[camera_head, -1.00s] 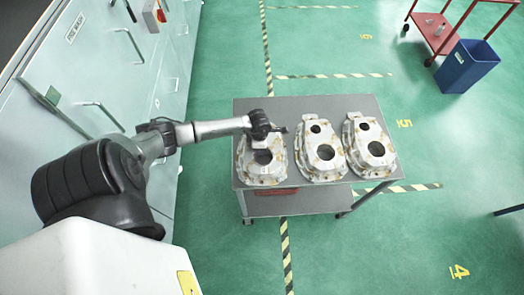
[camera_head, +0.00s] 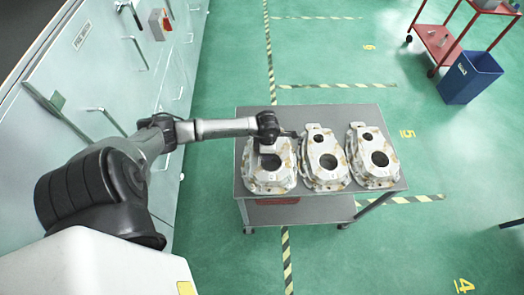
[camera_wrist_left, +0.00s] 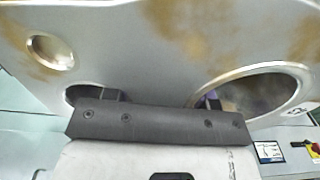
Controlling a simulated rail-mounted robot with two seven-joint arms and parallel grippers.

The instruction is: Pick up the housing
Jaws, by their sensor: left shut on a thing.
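Three silvery cast housings with brown stains stand in a row on a grey cart top. The left housing (camera_head: 270,181) is under my left gripper (camera_head: 270,148), while the middle housing (camera_head: 323,176) and right housing (camera_head: 374,170) stand free. My left gripper is shut on the left housing. In the left wrist view the housing (camera_wrist_left: 190,45) fills the top, and the gripper (camera_wrist_left: 160,100) reaches its openings; the fingertips are partly hidden. I cannot tell whether the housing is clear of the cart. My right gripper is not in view.
The cart top (camera_head: 300,113) has a bare strip along its back. Pale cabinets with handles (camera_head: 110,75) line the left side. A blue bin (camera_head: 468,78) and a red trolley (camera_head: 440,45) stand at the upper right. Open green floor with striped tape surrounds the cart.

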